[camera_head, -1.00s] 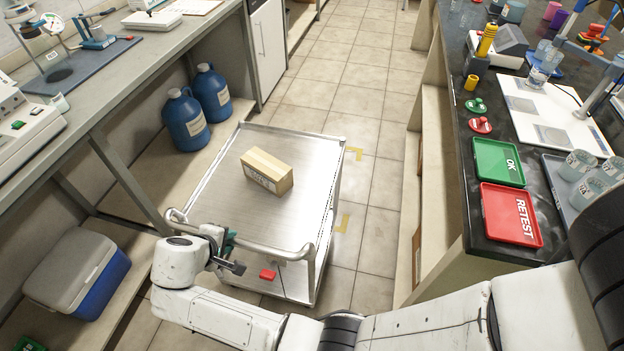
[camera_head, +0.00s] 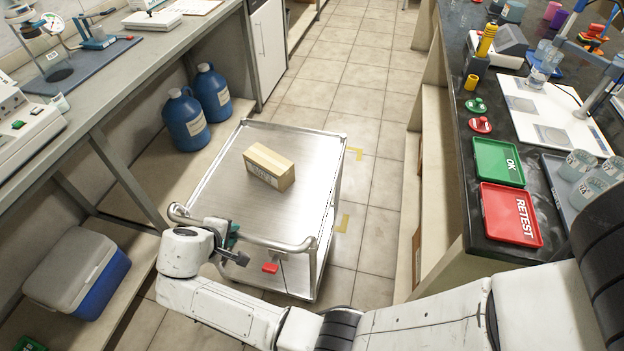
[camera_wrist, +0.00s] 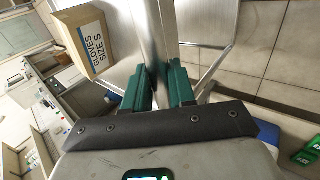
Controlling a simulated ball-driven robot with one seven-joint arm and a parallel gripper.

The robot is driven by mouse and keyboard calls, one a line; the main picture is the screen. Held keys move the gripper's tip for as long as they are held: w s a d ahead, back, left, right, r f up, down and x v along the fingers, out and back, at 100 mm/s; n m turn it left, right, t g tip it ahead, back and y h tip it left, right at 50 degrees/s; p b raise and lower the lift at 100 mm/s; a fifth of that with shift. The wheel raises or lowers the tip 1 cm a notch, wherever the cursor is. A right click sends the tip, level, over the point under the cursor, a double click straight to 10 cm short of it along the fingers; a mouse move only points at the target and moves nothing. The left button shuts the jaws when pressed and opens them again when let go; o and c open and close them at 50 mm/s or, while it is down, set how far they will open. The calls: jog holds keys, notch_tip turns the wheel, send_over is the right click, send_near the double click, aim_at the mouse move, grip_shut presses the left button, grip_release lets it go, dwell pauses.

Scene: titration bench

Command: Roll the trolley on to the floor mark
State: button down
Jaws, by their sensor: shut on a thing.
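The steel trolley (camera_head: 225,200) stands on the tiled floor beside the left bench, with a cardboard box (camera_head: 269,166) on its top. My gripper (camera_head: 236,246) is at the trolley's near end, shut on its push handle (camera_head: 272,245). In the wrist view the green fingers (camera_wrist: 160,85) sit on both sides of the steel bar. The box, marked gloves size S, also shows there (camera_wrist: 85,40). Yellow corner marks of the floor mark (camera_head: 342,223) show to the right of the trolley. The rest of the mark is hidden under it.
Two blue jugs (camera_head: 198,108) stand left of the trolley, under the left bench (camera_head: 160,45). A cool box (camera_head: 78,270) sits at the lower left. The right bench (camera_head: 455,215) bounds the aisle. Free tiled floor (camera_head: 340,80) lies beyond the trolley.

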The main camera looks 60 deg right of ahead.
aim_at(266, 163)
jog(key=shift+w+d+f+b, duration=0.1)
jog(key=shift+w+d+b, duration=0.35)
jog(key=shift+d, duration=1.45)
jog(key=shift+w+d+f+b, duration=0.15)
jog(key=shift+w+d, duration=0.55)
jog(key=shift+d, duration=1.25)
jog(key=shift+w+d+f+b, duration=0.1)
jog(key=shift+w+d+b, duration=0.35)
jog(key=shift+d, duration=1.45)
jog(key=shift+w, duration=0.1)
jog(key=shift+w+d+b, duration=0.7)
jog(key=shift+d+b, duration=0.2)
jog(key=shift+d, duration=1.1)
jog(key=shift+w+d+b, duration=0.75)
jog(key=shift+d+b, duration=0.1)
jog(key=shift+d, duration=1.1)
jog(key=shift+w+d+b, duration=0.7)
jog(key=shift+d+b, duration=0.2)
jog(key=shift+d, duration=1.1)
jog(key=shift+w+d+r, duration=0.1)
jog(key=shift+w+d, duration=0.1)
jog(key=shift+d, duration=0.3)
